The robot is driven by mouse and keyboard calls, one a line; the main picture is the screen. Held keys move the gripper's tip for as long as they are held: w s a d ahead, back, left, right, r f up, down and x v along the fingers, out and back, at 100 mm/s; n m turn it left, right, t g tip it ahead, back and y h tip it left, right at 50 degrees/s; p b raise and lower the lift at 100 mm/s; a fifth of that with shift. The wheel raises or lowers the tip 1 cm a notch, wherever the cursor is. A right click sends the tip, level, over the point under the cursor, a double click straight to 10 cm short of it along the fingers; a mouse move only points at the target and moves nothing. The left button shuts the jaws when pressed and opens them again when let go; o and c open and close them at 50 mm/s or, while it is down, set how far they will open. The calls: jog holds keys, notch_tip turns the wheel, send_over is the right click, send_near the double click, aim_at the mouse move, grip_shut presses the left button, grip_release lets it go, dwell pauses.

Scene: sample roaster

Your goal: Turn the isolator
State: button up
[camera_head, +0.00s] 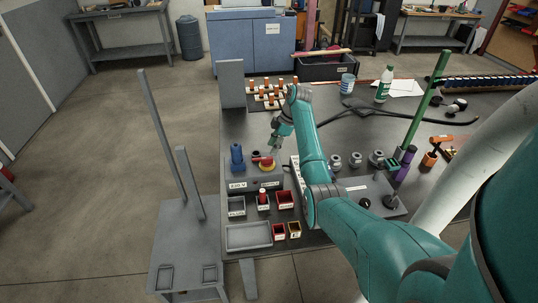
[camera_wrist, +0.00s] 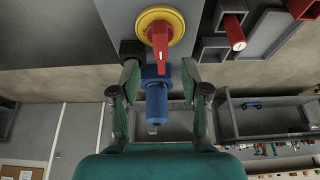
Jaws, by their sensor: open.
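The isolator is a red handle on a round yellow plate. It shows in the head view (camera_head: 266,162) on the left part of the dark bench, and at the top of the wrist view (camera_wrist: 160,43). There the handle points down the picture, and its lower end lies between the fingertips of my gripper (camera_wrist: 160,66). The jaws are open, with a gap on each side of the handle. In the head view my gripper (camera_head: 276,143) hangs just above the isolator, pointing down. Contact with the handle cannot be made out.
A blue connector (camera_head: 237,157) stands left of the isolator and appears below the handle in the wrist view (camera_wrist: 156,95). Small bins (camera_head: 285,199) and a grey tray (camera_head: 248,235) lie at the front. Orange-topped pieces (camera_head: 270,94) stand behind. Grey round fittings (camera_head: 355,160) stand to the right.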

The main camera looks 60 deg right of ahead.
jog(key=shift+v, duration=2.5)
